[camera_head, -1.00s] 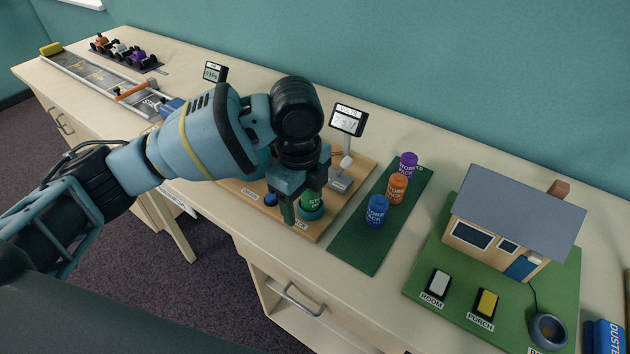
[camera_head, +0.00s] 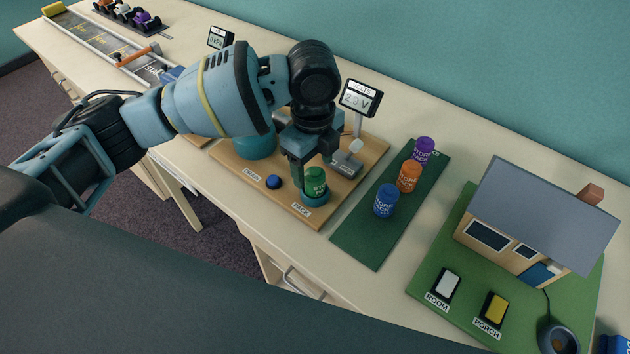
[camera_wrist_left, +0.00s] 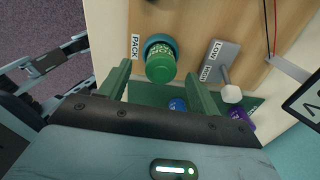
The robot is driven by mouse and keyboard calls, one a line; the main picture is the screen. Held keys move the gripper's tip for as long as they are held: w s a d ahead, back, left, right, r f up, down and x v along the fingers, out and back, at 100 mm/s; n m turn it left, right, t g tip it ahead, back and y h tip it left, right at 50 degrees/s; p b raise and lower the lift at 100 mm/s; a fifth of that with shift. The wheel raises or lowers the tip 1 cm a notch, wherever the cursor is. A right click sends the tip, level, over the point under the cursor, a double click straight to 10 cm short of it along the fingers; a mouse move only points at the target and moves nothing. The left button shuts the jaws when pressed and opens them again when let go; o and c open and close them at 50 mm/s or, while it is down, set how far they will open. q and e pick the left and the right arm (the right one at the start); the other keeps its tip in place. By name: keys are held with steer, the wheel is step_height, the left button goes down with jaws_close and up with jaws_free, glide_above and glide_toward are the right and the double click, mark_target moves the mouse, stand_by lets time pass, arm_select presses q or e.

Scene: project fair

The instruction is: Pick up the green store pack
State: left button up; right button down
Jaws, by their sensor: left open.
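The green store pack (camera_head: 316,182) stands upright in a round teal holder (camera_head: 317,198) by the PACK label on a wooden board. In the left wrist view the green store pack (camera_wrist_left: 160,68) lies in the gap between my two fingers, with its top facing the camera. My left gripper (camera_head: 312,166) is open and empty, pointing down close to the pack. Its fingers do not visibly grip the pack; exact contact and depth cannot be told. My right gripper is out of view.
Blue (camera_head: 386,200), orange (camera_head: 409,176) and purple (camera_head: 424,151) store packs stand on a dark green mat (camera_head: 365,245) to the right. A meter (camera_head: 361,98) and a lever block (camera_head: 346,164) stand close behind. A blue button (camera_head: 273,182) is left. A model house (camera_head: 530,220) is further right.

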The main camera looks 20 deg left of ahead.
mark_target(315, 171)
arm_select(q)
step_height(315, 171, down, 5)
steer(key=shift+d+r, duration=0.1)
steer(key=shift+c, duration=0.3)
steer(key=c, duration=1.1)
steer(key=shift+r, duration=0.1)
